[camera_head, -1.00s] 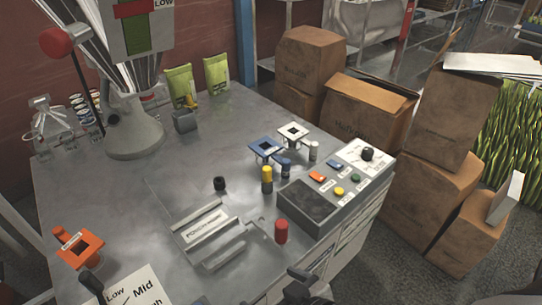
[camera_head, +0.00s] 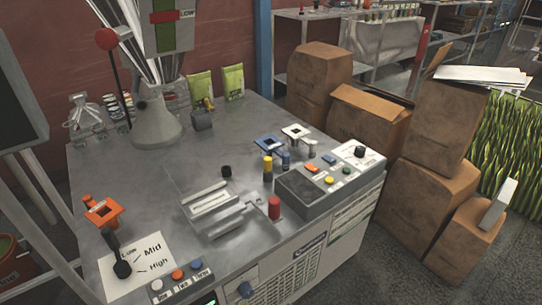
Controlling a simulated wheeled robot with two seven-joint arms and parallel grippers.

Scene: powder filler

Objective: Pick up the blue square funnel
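The blue square funnel (camera_head: 269,143) is a small blue square frame with a dark square opening. It sits toward the back right of the grey metal machine top (camera_head: 150,190), just left of a white square funnel (camera_head: 296,131). A small blue cylinder (camera_head: 286,158) and a yellow cylinder (camera_head: 267,168) stand just in front of it. An orange square funnel (camera_head: 103,212) is at the left edge of the top. Nothing touches the blue funnel from above. Neither of my grippers is in view.
A control box (camera_head: 312,192) with coloured buttons lies at the right edge. A red cylinder (camera_head: 274,207) and black cap (camera_head: 227,172) stand mid-table. A filler column (camera_head: 157,122) and green pouches (camera_head: 233,82) are at the back. Cardboard boxes (camera_head: 431,197) stand right of the machine.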

